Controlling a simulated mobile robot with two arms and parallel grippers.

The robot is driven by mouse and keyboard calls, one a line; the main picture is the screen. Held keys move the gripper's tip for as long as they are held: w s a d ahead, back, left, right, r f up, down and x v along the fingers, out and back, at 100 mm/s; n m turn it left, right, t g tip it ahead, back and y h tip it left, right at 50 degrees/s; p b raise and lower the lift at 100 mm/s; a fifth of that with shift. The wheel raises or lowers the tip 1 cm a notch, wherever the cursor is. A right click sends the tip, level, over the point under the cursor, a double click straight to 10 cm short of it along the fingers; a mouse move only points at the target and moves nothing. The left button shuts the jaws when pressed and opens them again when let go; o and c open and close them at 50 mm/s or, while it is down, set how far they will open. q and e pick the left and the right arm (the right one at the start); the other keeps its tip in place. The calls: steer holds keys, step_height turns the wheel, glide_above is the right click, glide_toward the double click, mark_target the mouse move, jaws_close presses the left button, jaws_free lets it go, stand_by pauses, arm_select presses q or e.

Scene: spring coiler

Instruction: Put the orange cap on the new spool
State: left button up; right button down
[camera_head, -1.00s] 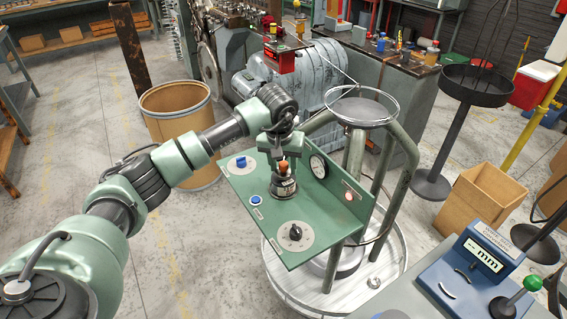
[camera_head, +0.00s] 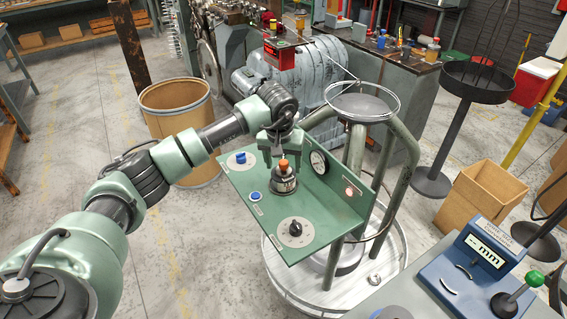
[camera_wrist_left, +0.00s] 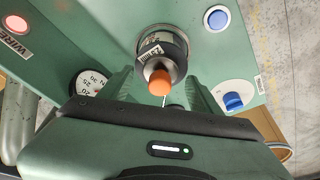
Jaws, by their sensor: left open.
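The orange cap (camera_head: 283,163) sits on top of a small dark, labelled spool (camera_head: 284,182) that stands upright on the green control panel (camera_head: 325,216). In the left wrist view the orange cap (camera_wrist_left: 160,82) points toward the camera, with the spool (camera_wrist_left: 165,47) behind it. My left gripper (camera_head: 276,166) is open just above and behind the cap, its fingers apart from it. In the left wrist view the fingers (camera_wrist_left: 162,92) show on either side, with the cap between them and not clamped. My right gripper is in neither view.
The panel carries a blue knob (camera_head: 241,160), a blue button (camera_head: 255,197), a black dial (camera_head: 295,230), a gauge (camera_head: 318,162) and a lit lamp (camera_head: 349,192). A blue measuring device (camera_head: 478,268) stands at lower right. A cardboard drum (camera_head: 178,112) stands behind my left arm.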

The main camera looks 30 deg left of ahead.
arm_select(q)
steer(key=shift+r+p, duration=0.4)
steer(key=shift+r, duration=0.55)
steer(key=b+v, duration=0.2)
steer(key=v, duration=0.9)
steer(key=shift+s, duration=0.25)
